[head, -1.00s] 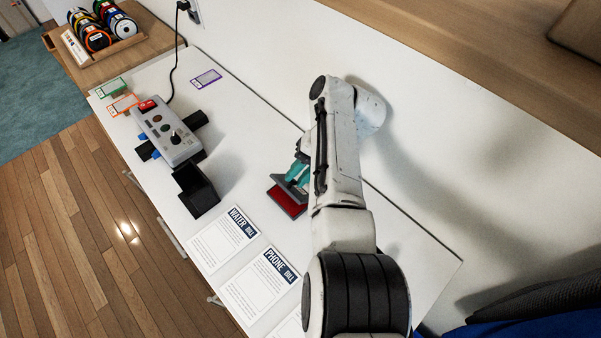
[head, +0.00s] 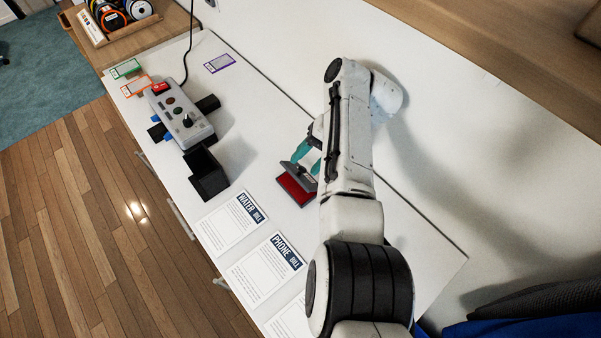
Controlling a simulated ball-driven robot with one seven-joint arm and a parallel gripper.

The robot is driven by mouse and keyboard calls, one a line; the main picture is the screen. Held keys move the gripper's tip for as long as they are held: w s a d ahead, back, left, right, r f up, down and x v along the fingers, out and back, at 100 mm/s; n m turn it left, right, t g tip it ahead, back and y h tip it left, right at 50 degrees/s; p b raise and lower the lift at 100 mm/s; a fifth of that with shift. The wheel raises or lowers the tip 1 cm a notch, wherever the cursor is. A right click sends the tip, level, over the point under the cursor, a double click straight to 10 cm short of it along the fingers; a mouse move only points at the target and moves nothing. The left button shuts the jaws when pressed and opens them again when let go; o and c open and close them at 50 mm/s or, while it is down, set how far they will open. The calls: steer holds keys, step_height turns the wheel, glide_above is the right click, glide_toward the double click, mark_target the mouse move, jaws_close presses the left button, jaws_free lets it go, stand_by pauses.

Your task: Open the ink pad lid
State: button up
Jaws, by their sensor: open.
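The ink pad (head: 296,188) lies on the white table left of my arm, its red pad surface showing. Its grey lid (head: 299,172) stands raised and tilted at the pad's back edge. My gripper (head: 309,157), with teal fingers, is open just behind the lid. The fingers are apart, and whether one touches the lid I cannot tell. My arm hides part of the gripper and the right side of the ink pad.
A grey control box (head: 181,113) with buttons and a knob, and a black open bin (head: 206,172), stand at the left. A water bill (head: 232,222) and a phone bill (head: 265,268) lie in front. Clear table lies between the box and the ink pad.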

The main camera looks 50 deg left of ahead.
step_height(320, 180, up, 2)
steer(key=s+d+r+p, duration=0.7)
steer(key=s+r+p, duration=0.2)
steer(key=s, duration=0.3)
steer(key=shift+d+r, duration=0.25)
steer(key=shift+r, duration=0.1)
stand_by(0.5)
